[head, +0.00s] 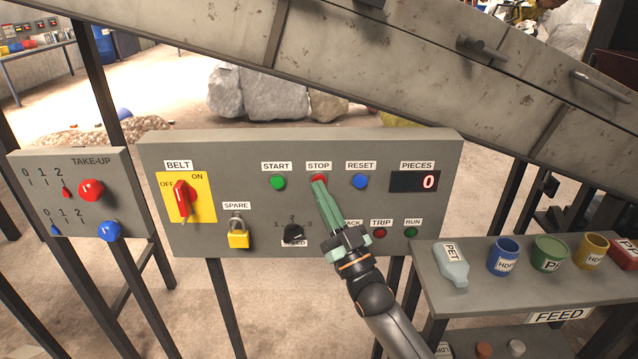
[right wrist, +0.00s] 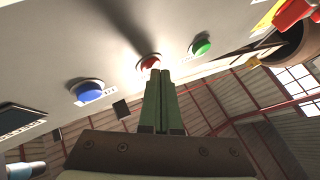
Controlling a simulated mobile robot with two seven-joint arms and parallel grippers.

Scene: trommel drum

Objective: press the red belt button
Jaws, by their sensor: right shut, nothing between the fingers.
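The red button (head: 318,178) under the STOP label sits on the grey control panel (head: 340,146), between the green START button (head: 278,182) and the blue RESET button (head: 360,181). My right gripper (head: 319,186) is shut and empty, with its green fingertips at the red button. In the right wrist view the fingertips (right wrist: 160,74) overlap the lower edge of the red button (right wrist: 149,61); I cannot tell whether they touch it. The red BELT switch (head: 184,201) on its yellow plate is at the panel's left. My left gripper is not in view.
A yellow padlock (head: 238,236) hangs under SPARE. The black speed knob (head: 293,232) is left of my right gripper. The TAKE-UP panel (head: 120,165) stands at left. A FEED shelf (head: 480,306) with a bottle and several cups is at lower right. A sloping metal chute (head: 330,52) crosses above.

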